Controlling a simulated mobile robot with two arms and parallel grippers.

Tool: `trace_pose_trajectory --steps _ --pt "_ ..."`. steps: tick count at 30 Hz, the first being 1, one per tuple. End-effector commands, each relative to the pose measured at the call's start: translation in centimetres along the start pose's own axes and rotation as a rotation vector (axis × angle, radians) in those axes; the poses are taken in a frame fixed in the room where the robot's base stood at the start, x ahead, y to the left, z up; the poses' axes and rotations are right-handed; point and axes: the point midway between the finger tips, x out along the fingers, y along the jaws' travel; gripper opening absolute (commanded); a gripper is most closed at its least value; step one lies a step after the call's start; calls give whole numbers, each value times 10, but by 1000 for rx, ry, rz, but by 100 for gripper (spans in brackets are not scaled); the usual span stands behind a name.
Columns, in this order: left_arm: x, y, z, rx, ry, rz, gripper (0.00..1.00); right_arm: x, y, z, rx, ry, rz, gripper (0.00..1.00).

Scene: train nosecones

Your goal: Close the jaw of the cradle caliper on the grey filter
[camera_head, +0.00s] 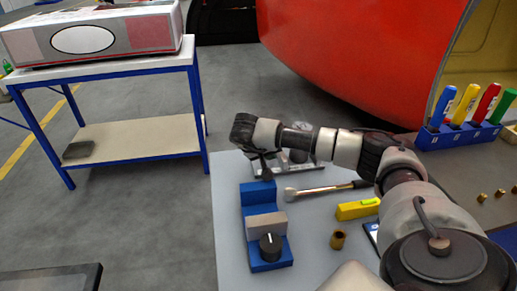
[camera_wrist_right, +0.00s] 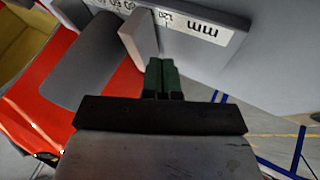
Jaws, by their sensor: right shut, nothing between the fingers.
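The cradle caliper (camera_wrist_right: 205,22) shows in the right wrist view as a grey body with a white millimetre scale. Its upright grey jaw (camera_wrist_right: 138,38) stands beside the dark grey filter (camera_wrist_right: 95,62), a cylinder lying to the left. I cannot tell whether jaw and filter touch. My right gripper (camera_wrist_right: 161,72) has its green fingers shut together, empty, just right of the jaw; contact is unclear. In the head view my right gripper (camera_head: 266,172) hangs at the caliper's left end, and my arm hides much of the caliper (camera_head: 290,169) and filter. My left gripper is out of view.
A screwdriver rack (camera_head: 458,138) stands right. A blue trolley (camera_head: 120,146) stands left.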

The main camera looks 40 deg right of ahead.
Motion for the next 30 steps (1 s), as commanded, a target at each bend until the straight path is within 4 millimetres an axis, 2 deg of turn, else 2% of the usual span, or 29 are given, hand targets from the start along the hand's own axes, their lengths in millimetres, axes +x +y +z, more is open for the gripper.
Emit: trace_pose_trajectory --steps 3,16,23,30 --pt "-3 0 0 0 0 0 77 3 8 0 0 0 0 0" --pt "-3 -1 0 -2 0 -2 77 5 12 0 1 0 0 0" --pt "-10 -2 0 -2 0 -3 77 18 36 -1 1 0 1 0" --pt "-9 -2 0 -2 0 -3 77 19 36 0 1 0 -1 0"
